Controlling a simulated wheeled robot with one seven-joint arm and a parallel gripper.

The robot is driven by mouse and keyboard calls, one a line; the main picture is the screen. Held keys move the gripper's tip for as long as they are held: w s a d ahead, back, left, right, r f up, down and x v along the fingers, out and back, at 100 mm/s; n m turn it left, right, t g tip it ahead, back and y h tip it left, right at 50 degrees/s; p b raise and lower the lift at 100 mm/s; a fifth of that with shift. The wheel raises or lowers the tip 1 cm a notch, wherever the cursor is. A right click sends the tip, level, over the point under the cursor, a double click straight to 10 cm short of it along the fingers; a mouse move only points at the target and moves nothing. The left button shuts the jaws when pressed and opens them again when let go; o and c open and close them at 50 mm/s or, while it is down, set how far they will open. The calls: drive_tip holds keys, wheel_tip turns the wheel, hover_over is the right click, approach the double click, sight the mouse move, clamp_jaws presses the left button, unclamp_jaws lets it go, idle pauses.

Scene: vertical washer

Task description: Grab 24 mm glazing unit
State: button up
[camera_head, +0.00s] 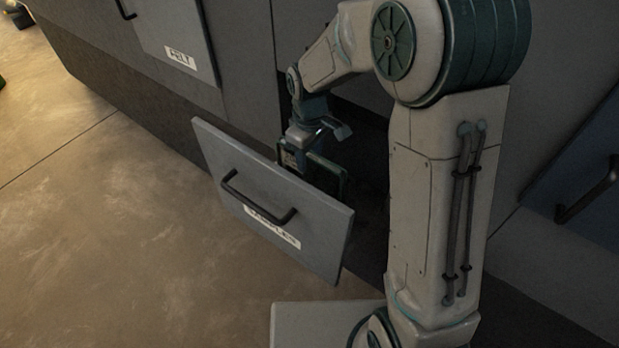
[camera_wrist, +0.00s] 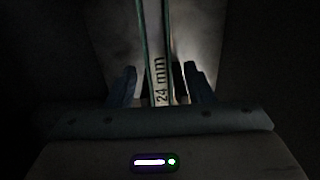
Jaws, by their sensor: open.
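The 24 mm glazing unit (camera_wrist: 160,80) shows edge-on in the wrist view, with two greenish pane edges and a pale strip marked "24 mm". My gripper (camera_wrist: 161,86) is open, with one dark blue finger on each side of the unit. A dark gap shows between the right finger and the unit; contact on the left side is unclear. In the head view my gripper (camera_head: 302,145) reaches down into the open drawer (camera_head: 283,212). A dark green-edged frame (camera_head: 327,172) shows in the drawer beside it; its label is not visible there. The drawer front hides the lower parts.
The drawer front has a black handle (camera_head: 256,203) and a partly hidden label. A drawer labelled "FELT" (camera_head: 180,57) is at the upper left. A blue panel with a handle (camera_head: 588,190) is at the right. Open floor (camera_head: 110,220) lies to the left.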

wheel_tip(320, 180, down, 2)
drive_tip(key=shift+f, duration=0.1)
clamp_jaws()
idle(1.5)
